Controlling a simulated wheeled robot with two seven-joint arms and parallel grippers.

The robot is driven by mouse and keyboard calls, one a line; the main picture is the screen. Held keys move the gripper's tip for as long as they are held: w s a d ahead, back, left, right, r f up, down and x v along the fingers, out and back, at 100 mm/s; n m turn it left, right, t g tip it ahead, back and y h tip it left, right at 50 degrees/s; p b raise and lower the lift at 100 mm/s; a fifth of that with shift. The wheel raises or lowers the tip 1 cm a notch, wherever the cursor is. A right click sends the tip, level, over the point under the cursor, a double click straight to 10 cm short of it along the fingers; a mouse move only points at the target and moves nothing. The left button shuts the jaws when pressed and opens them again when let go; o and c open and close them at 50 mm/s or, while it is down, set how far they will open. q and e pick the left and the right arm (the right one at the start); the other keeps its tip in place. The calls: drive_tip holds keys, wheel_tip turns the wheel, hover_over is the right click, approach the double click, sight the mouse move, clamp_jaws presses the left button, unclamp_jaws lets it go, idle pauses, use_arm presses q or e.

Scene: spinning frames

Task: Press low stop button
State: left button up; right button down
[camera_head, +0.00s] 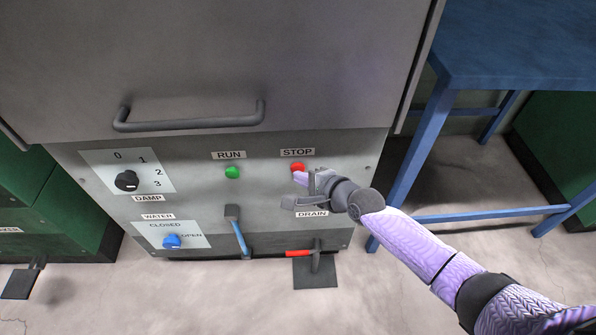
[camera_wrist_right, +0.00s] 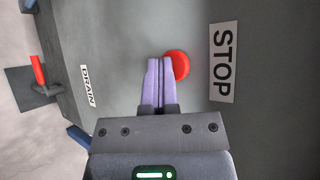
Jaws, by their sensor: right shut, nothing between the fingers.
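The red stop button (camera_head: 298,167) sits on the grey panel just under the STOP label (camera_head: 297,153). In the right wrist view the round red button (camera_wrist_right: 178,65) is just beyond and to the right of the fingertips, partly covered by them. My right gripper (camera_head: 301,178) is shut and empty, with its tips at the lower edge of the button. In the right wrist view its two lilac fingers (camera_wrist_right: 159,62) lie side by side; whether they touch the button cannot be told. My left gripper is not in view.
A green RUN button (camera_head: 232,172) is to the left. A drawer handle (camera_head: 190,118) juts out above. A blue table (camera_head: 512,45) stands right.

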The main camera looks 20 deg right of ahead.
use_arm(q)
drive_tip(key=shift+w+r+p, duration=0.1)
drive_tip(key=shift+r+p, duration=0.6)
drive_tip(key=shift+p, duration=0.1)
use_arm(e)
drive_tip(key=shift+s+a, duration=0.25)
drive_tip(key=shift+s, duration=0.65)
use_arm(q)
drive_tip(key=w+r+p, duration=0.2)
drive_tip(key=p, duration=0.1)
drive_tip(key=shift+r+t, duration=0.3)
use_arm(e)
drive_tip(key=s, duration=0.2)
drive_tip(key=s+a, duration=0.1)
drive_tip(key=s, duration=0.2)
drive_tip(key=shift+a, duration=0.2)
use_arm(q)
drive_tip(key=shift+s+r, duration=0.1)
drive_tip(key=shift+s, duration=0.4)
use_arm(e)
drive_tip(key=shift+w, duration=0.1)
